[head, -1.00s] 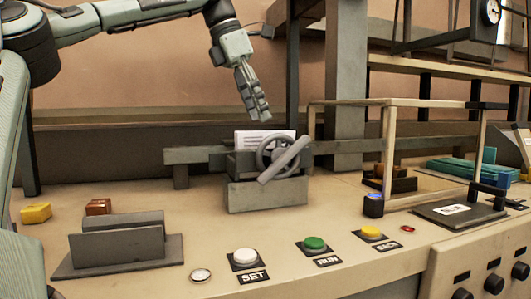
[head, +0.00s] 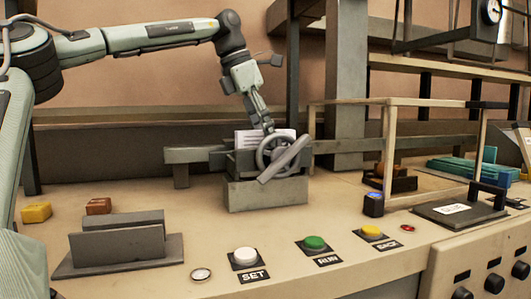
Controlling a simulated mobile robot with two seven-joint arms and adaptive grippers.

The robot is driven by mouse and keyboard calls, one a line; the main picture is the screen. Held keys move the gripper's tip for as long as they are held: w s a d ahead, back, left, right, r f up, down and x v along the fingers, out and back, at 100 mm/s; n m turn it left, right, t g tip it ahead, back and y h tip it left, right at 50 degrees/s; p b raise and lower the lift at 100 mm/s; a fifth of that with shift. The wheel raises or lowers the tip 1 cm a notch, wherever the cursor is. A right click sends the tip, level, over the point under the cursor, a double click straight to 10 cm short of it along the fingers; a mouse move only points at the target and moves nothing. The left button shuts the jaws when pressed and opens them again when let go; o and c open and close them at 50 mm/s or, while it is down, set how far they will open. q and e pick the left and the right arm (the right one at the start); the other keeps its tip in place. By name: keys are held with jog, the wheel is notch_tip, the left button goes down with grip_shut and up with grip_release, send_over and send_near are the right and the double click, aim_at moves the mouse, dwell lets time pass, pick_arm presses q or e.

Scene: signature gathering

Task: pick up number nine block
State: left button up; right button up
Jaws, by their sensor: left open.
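No number nine can be read on any block in the head view. A yellow block (head: 37,212) lies on the table at the far left, and an orange-brown block (head: 98,206) lies right of it, behind a grey slotted stand (head: 120,247). My left gripper (head: 266,127) points down at the grey press-like device with a handwheel (head: 268,190), right by a white printed sheet or block (head: 245,139). The gripper is open; its fingertips are partly lost against the wheel, and I cannot tell whether they touch anything. My right gripper is not in view.
White SET (head: 245,257), green RUN (head: 314,243) and yellow (head: 371,232) buttons line the front. A wooden frame (head: 390,150), a blue-topped block (head: 373,204) and a black clipboard-like plate (head: 455,215) stand at right. Table between left blocks and device is clear.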

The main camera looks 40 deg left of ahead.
pick_arm(q)
jog(key=shift+f, duration=0.2)
jog(key=shift+c, duration=0.2)
grip_shut()
